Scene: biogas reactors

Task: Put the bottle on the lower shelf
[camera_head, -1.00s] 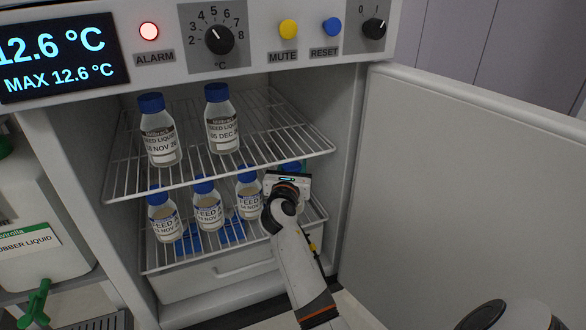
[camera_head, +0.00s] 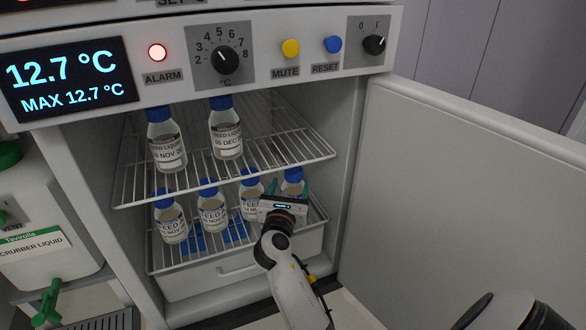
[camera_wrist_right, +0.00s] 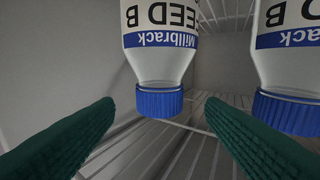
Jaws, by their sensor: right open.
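A clear bottle with a blue cap and pale contents (camera_head: 292,182) is at the right end of the row on the lower wire shelf (camera_head: 205,254). My right gripper (camera_head: 289,187) is open in front of it, its green fingers apart at either side of the bottle in this view. In the right wrist view the bottle (camera_wrist_right: 160,62) appears upside down, blue cap downward, beyond the open fingers (camera_wrist_right: 158,103), with visible gaps. The bottle's base is hidden. My left gripper is not in view.
Several similar bottles (camera_head: 212,212) stand to the left on the lower shelf; the neighbour (camera_wrist_right: 287,70) is close by. Two bottles (camera_head: 226,135) stand on the upper shelf (camera_head: 277,155) above. The fridge door (camera_head: 440,200) is open at right. The alarm lamp (camera_head: 157,52) glows red.

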